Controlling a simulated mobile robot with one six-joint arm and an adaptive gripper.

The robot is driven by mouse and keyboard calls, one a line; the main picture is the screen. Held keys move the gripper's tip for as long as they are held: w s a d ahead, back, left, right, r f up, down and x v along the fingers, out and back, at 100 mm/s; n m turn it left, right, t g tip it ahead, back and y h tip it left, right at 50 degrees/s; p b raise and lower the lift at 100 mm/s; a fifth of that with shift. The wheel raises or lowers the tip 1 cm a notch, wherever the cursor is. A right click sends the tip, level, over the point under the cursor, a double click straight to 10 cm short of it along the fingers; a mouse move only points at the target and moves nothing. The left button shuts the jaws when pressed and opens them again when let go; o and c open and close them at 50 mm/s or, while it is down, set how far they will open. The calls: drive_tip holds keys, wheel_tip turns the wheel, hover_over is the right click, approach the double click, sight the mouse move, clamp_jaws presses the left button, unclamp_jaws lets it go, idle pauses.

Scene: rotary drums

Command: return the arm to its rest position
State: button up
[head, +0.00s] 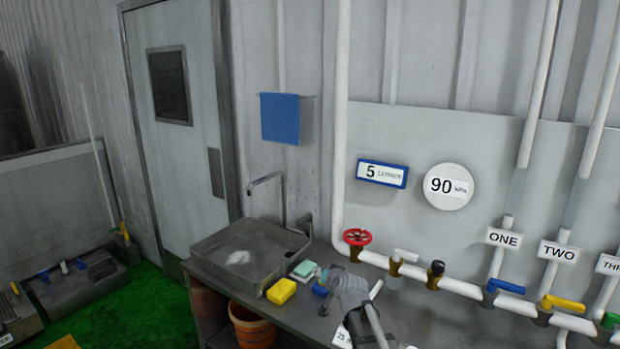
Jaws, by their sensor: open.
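My gripper (343,287), grey with a dark wrist part behind it, shows at the lower middle of the head view. It is out over the metal counter (240,308), just right of the sponges and in front of the white pipe. Its jaws are open, and I see nothing held in them. The fingers are small and blend with the grey counter, so I cannot tell whether they touch anything. Most of my arm is outside the picture.
A sink (215,262), a yellow sponge (281,291) and a green sponge (304,270) are left of the gripper. A red valve wheel (357,237) and blue (505,286) and yellow (563,303) handles line the pipe. An orange bucket (252,328) stands below.

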drive_tip(key=s+d+f+g, duration=0.2)
drive_tip(key=s, duration=0.2)
drive_tip(key=s+d+f+n+g+h, duration=0.1)
drive_tip(key=s+d+f+g, duration=0.1)
drive_tip(key=s+f, duration=0.1)
drive_tip(key=s+d+f+g+h, duration=0.1)
drive_tip(key=s+f+g, duration=0.1)
drive_tip(key=s, duration=0.2)
drive_tip(key=shift+s+d+f+n, duration=0.25)
drive_tip(key=shift+s+d+n, duration=0.05)
drive_tip(key=shift+d+n, duration=0.1)
drive_tip(key=s+d+f+g+h, duration=0.3)
drive_tip(key=s+d+g, duration=0.3)
drive_tip(key=s, duration=0.6)
drive_tip(key=s+d+f+b, duration=0.1)
drive_tip(key=s+f+b, duration=0.2)
drive_tip(key=f+b, duration=0.3)
drive_tip(key=shift+s+f, duration=0.2)
drive_tip(key=shift+f, duration=0.05)
